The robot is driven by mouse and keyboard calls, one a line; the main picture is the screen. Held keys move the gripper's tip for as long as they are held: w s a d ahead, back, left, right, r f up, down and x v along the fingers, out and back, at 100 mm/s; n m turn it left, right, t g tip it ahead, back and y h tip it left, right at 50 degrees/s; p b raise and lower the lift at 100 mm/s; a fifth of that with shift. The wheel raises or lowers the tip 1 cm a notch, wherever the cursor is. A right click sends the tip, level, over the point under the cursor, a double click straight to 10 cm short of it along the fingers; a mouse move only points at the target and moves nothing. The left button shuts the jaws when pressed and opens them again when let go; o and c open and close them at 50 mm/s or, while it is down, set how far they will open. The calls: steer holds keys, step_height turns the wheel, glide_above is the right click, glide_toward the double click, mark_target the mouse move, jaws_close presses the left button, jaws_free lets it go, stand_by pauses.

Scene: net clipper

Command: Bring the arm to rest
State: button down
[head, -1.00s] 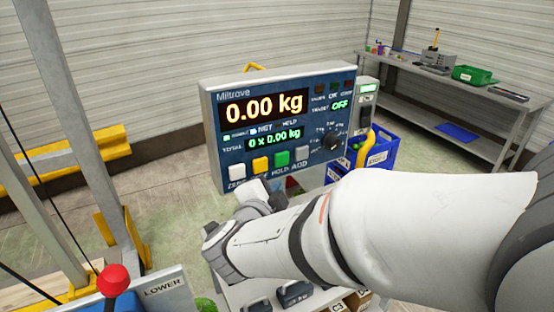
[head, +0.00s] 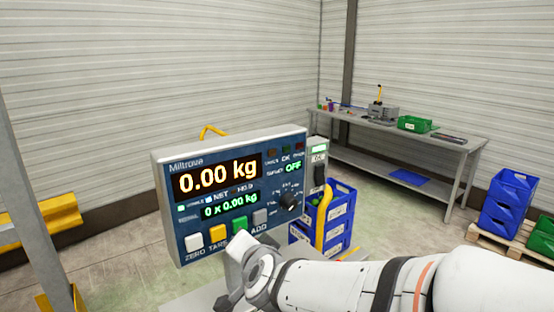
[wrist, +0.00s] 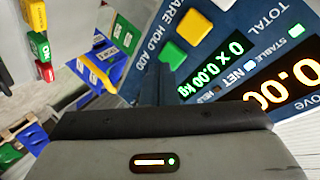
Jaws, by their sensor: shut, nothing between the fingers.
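My white arm (head: 350,285) reaches in from the lower right in the head view. Its wrist end (head: 250,265) is in front of the lower edge of the weighing display panel (head: 183,212), below its row of buttons. My gripper (wrist: 156,80) shows in the wrist view as narrow dark fingers, shut and empty, pointing toward the panel face. I cannot tell whether the fingertips touch the panel. The panel reads 0.00 kg, with 0 x 0.00 kg below and a green OFF at the right.
Blue crates (head: 338,215) and a yellow curved handle (head: 325,215) stand just right of the panel. A grey workbench (head: 460,143) with a green bin (head: 414,123) is at the back right. Stacked blue bins (head: 508,205) are at far right. A grey post (head: 30,190) stands at left.

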steer(key=s+d+f+n+g+h, duration=0.2)
steer(key=s+d+f+n+g, duration=0.1)
steer(key=s+d, duration=0.5)
steer(key=s+d+f+n+g+h, duration=0.2)
steer(key=s+d+g, duration=0.4)
steer(key=d, duration=0.7)
steer(key=s+f+n, duration=0.1)
steer(key=s, duration=0.1)
steer(key=shift+s+d+f, duration=0.3)
steer(key=shift+s+f, duration=0.05)
steer(key=shift+s, duration=0.05)
